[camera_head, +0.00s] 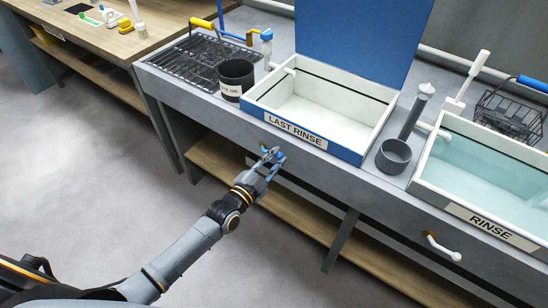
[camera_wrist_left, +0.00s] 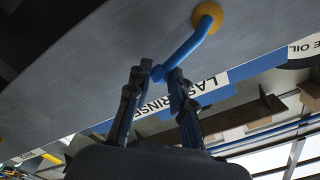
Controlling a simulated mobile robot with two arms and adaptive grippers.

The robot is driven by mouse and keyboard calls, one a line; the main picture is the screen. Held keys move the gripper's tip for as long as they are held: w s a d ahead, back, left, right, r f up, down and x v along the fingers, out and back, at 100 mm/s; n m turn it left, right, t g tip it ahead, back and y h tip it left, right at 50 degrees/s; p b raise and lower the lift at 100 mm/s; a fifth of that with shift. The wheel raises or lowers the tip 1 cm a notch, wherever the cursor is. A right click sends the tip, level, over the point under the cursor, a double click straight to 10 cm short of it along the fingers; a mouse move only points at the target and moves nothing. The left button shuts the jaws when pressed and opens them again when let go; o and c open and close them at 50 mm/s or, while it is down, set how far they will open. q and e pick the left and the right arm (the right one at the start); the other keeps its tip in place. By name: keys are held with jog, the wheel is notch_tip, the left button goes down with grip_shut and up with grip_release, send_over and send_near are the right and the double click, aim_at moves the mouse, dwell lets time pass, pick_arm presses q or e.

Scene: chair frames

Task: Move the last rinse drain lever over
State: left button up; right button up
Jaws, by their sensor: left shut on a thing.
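The last rinse tub (camera_head: 322,118), with blue outer walls, a white inside and a "LAST RINSE" label (camera_head: 295,131), is set in the grey bench. In the left wrist view, the blue drain lever (camera_wrist_left: 192,45) slants down from a round yellow hub (camera_wrist_left: 207,15) on the bench's grey front. My left gripper (camera_wrist_left: 160,80) has its dark fingers on either side of the lever's free end, shut on it. In the head view, this gripper (camera_head: 268,158) is at the bench front below the label and hides most of the lever. My right gripper is not in view.
The rinse tub (camera_head: 484,165) of pale water is at the right, with a white lever (camera_head: 441,247) below. A dark pot (camera_head: 236,78) and drying rack (camera_head: 190,60) are left of the last rinse tub. A wooden shelf (camera_head: 215,160) runs under the bench.

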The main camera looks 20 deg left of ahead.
pick_arm(q)
jog(key=shift+f, duration=0.2)
jog(key=shift+o, duration=0.2)
jog(key=shift+s+d+f+b, duration=0.15)
jog(key=shift+d+f+b, duration=0.05)
jog(key=shift+f+b, duration=0.75)
jog(key=o, duration=0.9)
jog(key=shift+o, duration=0.2)
